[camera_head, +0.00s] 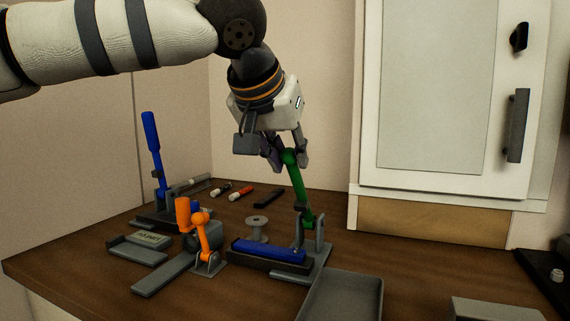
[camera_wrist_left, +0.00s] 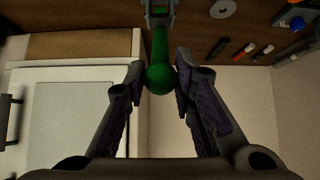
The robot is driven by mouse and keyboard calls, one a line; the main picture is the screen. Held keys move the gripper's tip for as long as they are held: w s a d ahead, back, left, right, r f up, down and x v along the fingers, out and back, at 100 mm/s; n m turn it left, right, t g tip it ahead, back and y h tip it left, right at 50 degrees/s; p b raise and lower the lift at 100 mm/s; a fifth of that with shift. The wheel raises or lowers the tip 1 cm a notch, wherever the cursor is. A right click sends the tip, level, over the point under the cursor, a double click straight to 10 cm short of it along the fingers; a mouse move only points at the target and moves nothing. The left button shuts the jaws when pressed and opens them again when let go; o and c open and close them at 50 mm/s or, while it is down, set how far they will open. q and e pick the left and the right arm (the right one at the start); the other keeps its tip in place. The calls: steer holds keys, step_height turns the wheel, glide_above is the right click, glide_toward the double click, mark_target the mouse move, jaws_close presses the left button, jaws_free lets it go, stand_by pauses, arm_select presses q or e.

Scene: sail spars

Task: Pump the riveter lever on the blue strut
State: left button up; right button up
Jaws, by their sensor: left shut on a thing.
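The green riveter lever (camera_head: 298,187) stands nearly upright, leaning a little to the left, with a round knob at its top. It rises from a grey bracket (camera_head: 319,240) at the right end of the riveter base. The blue strut (camera_head: 268,251) lies flat along the dark base, left of the lever's foot. My left gripper (camera_head: 288,156) comes down from above and is shut on the lever's knob. In the left wrist view the green knob (camera_wrist_left: 159,79) sits between the fingertips. My right gripper is not in view.
A tool with an upright blue handle (camera_head: 152,145) stands at the left. An orange-levered clamp (camera_head: 204,238) is left of the strut. A spool (camera_head: 257,224) and markers lie behind. A grey tray (camera_head: 344,296) is in front; a white cabinet (camera_head: 450,95) hangs at right.

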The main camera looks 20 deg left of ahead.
arm_select(q)
steer(key=shift+r, duration=0.1)
steer(key=s+f, duration=0.5)
steer(key=f, duration=0.1)
steer(key=shift+s+d+f, duration=0.15)
steer(key=shift+s+f, duration=0.05)
steer(key=shift+f, duration=0.2)
steer(key=f, duration=0.2)
steer(key=s+f, duration=0.1)
steer(key=f, duration=0.2)
steer(key=s+f, duration=0.1)
steer(key=f, duration=0.2)
steer(key=shift+s, duration=0.25)
steer(key=shift+s+f, duration=0.2)
steer(key=shift+f, duration=1.9)
